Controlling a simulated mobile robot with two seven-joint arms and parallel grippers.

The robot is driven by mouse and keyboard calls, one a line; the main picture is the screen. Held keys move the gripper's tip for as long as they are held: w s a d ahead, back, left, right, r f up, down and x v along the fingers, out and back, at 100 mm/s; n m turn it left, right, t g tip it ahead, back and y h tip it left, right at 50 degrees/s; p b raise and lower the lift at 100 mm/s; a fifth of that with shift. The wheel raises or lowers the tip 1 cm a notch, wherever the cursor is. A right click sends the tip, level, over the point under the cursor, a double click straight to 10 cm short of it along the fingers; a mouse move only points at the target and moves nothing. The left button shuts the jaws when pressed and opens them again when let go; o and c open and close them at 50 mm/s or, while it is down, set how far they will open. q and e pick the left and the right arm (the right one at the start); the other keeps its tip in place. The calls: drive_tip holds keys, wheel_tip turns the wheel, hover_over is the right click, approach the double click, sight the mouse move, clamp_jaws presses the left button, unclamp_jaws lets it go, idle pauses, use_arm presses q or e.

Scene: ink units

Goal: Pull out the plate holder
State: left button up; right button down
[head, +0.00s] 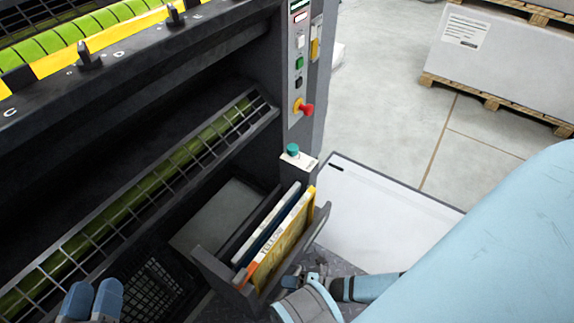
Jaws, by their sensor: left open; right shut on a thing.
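The plate holder (212,267) is a dark, open-topped box at the lower part of the printing machine, standing out from its front. Several thin book-like plates stand in it, with a yellow one (284,243) nearest me and white and blue ones behind. My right gripper (292,277) is shut at the near right side of the holder, seemingly on its handle; the grip itself is mostly hidden. My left gripper (92,298) is open and empty at the bottom left, in front of the machine and apart from the holder.
The machine has a wire guard (190,165) over a green roller and a control panel (299,55) with a red knob. A white flat panel (375,213) lies right of the holder. Pallets with a grey load (505,58) stand far right. Open floor (390,110) lies between.

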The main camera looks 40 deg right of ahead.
use_arm(q)
drive_tip(key=shift+s, duration=0.1)
use_arm(e)
drive_tip(key=shift+s, duration=0.25)
drive_tip(key=c, duration=1.1)
unclamp_jaws()
drive_tip(key=shift+c, duration=0.2)
drive_tip(key=shift+d, duration=0.1)
use_arm(q)
drive_tip(key=shift+s+a+r+t+p, duration=0.1)
drive_tip(key=shift+r+t+p, duration=0.45)
drive_tip(key=shift+r+p, duration=0.55)
drive_tip(key=shift+s+a+r+t+p, duration=0.1)
drive_tip(key=shift+r+t+p, duration=0.5)
drive_tip(key=shift+r, duration=0.8)
use_arm(e)
drive_tip(key=v, duration=1.3)
drive_tip(key=shift+s+d, duration=0.25)
drive_tip(key=shift+s, duration=0.05)
use_arm(q)
drive_tip(key=shift+a, duration=0.1)
use_arm(e)
drive_tip(key=shift+a, duration=0.15)
